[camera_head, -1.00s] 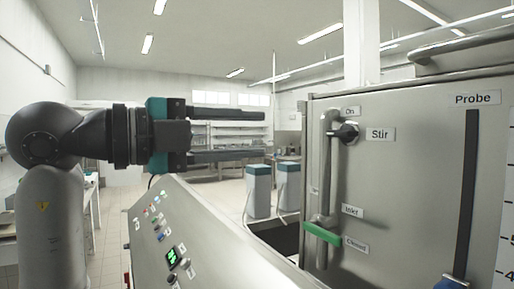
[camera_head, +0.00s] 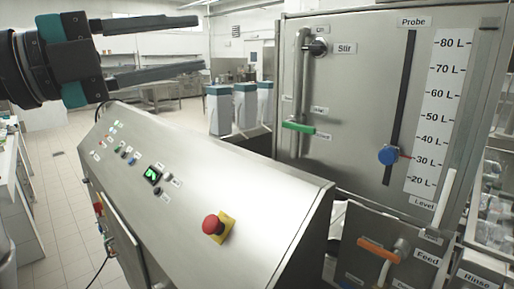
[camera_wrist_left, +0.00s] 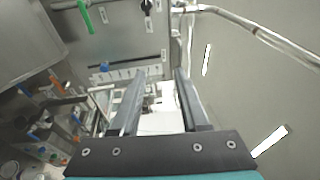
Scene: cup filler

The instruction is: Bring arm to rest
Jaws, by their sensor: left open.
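My left gripper (camera_head: 200,48) is at the upper left of the head view, its two dark fingers spread apart and pointing right. Nothing is between them. It hangs in free air above the control panel (camera_head: 165,165) and left of the steel tank (camera_head: 350,100). In the left wrist view the gripper (camera_wrist_left: 160,75) also shows open and empty, with both fingers apart. The tank's green handle (camera_wrist_left: 84,17) shows at the top left there. My right gripper is not in view.

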